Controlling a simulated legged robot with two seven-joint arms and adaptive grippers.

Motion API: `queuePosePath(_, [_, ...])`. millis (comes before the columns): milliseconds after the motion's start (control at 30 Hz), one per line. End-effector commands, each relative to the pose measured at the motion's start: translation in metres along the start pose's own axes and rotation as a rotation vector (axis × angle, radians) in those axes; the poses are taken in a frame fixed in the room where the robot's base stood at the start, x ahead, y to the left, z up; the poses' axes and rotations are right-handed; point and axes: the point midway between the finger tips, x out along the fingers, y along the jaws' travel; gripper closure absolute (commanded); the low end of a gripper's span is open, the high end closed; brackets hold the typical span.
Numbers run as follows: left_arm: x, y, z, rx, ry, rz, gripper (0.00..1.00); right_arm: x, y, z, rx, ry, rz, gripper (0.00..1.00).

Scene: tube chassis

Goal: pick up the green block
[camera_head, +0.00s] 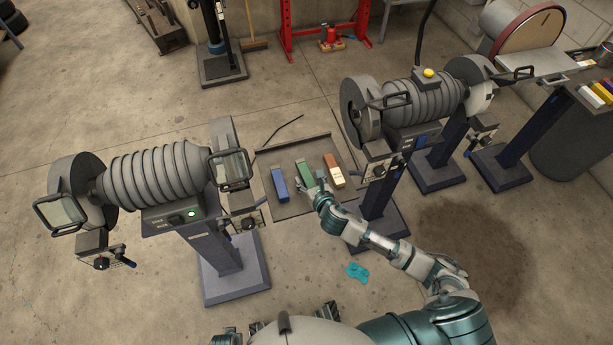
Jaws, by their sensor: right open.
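The green block (304,172) lies on a flat grey tray (290,208) on the floor, between a blue block (280,184) on its left and an orange-brown block (333,168) on its right. My right gripper (314,189) is open at the near end of the green block. The fingers partly cover that end, and I cannot tell whether they touch it.
One bench grinder (155,175) on a pedestal stands left of the tray, another (413,100) stands close on its right. A teal cloth-like patch (357,271) lies on the floor nearer me.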

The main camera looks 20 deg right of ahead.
Motion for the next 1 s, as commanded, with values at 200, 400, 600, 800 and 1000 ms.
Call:
queuePosePath(200, [-0.003, -0.001, -0.001, 0.000, 0.000, -0.001, 1.00, 0.004, 0.001, 0.000, 0.000, 0.000, 0.001, 0.35])
queuePosePath(400, [-0.002, -0.001, -0.001, 0.000, -0.001, -0.001, 1.00, 0.004, 0.001, 0.000, 0.000, 0.000, 0.001, 0.70])
queuePosePath(600, [-0.002, -0.001, -0.002, 0.000, -0.001, -0.002, 1.00, 0.004, 0.000, 0.001, 0.001, -0.002, 0.001, 1.00])
queuePosePath(800, [-0.002, -0.001, -0.002, 0.000, 0.000, -0.002, 1.00, 0.004, 0.000, 0.001, 0.000, -0.001, 0.001, 1.00])
queuePosePath(1000, [0.001, -0.001, 0.001, 0.001, 0.003, -0.001, 1.00, -0.001, 0.000, 0.013, 0.000, -0.004, 0.000, 1.00])
